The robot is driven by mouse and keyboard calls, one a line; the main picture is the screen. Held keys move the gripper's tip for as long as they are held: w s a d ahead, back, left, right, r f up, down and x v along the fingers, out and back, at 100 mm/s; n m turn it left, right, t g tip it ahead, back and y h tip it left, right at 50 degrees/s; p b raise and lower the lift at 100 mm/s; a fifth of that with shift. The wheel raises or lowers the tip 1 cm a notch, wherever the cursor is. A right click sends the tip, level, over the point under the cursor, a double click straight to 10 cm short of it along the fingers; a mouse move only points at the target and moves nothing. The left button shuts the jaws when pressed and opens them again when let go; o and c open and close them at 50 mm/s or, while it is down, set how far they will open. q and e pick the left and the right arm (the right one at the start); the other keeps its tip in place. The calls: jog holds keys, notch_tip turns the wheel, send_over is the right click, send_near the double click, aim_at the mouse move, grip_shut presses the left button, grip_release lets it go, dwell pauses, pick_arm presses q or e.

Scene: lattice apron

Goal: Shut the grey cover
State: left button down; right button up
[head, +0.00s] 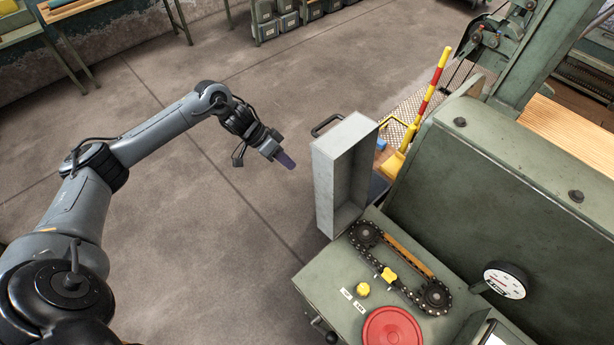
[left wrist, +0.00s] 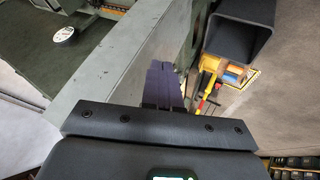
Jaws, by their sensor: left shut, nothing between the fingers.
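The grey cover (head: 325,185) is a shallow light-grey box lid. It stands open on edge at the left side of the green machine, its hollow side turned toward the chain drive (head: 400,268). A black handle (head: 325,125) sticks out from its outer face. The chain and its two sprockets lie uncovered on the machine top. My left gripper (head: 285,160) is shut and empty, to the left of the cover, with a gap showing in the head view. In the left wrist view its purple fingers (left wrist: 163,72) show close in front of the grey cover (left wrist: 120,65). My right gripper is not in view.
A red round disc (head: 392,327), a yellow knob (head: 362,290) and a gauge (head: 505,280) sit on the machine. A red-and-yellow lever (head: 432,85) rises behind the cover. The floor around my left arm is clear.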

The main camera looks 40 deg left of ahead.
pick_arm(q)
jog(key=a+r, duration=0.2)
jog(key=a, duration=0.1)
jog(key=w+d+f+p, duration=0.3)
jog(key=d+f, duration=0.3)
jog(key=d, duration=0.2)
jog(key=shift+w+f+n, duration=0.2)
jog(key=shift+n, duration=0.2)
